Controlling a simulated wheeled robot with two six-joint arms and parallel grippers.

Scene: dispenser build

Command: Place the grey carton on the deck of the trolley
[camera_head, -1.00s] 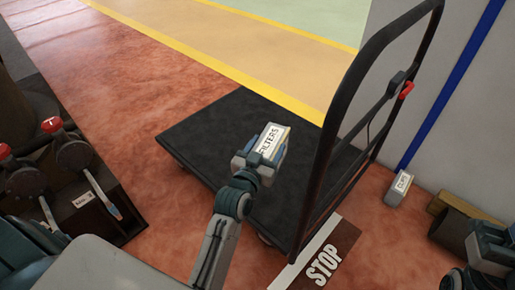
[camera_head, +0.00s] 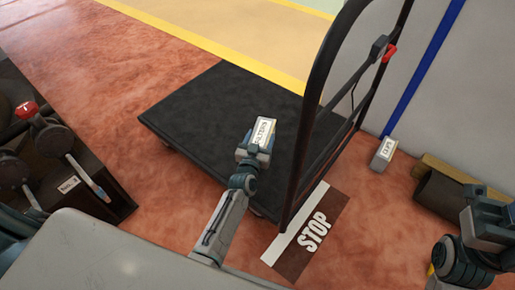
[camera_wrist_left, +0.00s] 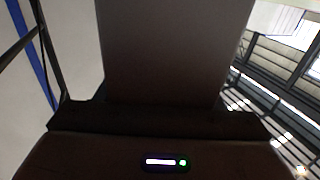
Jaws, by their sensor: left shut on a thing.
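A pale grey carton (camera_head: 263,131) with a "FILTERS" label and a tan edge is held in my left gripper (camera_head: 257,146), which is shut on it. The carton appears over the right part of the black trolley deck (camera_head: 205,115), near the upright handle; I cannot tell its height above the deck. In the left wrist view a large dull face, likely the carton (camera_wrist_left: 170,50), fills the upper middle. My right gripper (camera_head: 488,212) is at the lower right, and its jaws are unclear.
The trolley's black handle frame (camera_head: 298,165) rises just right of the carton. Another small grey box (camera_head: 383,155) stands on the floor by the wall. A "STOP" plate (camera_head: 312,233) lies in front.

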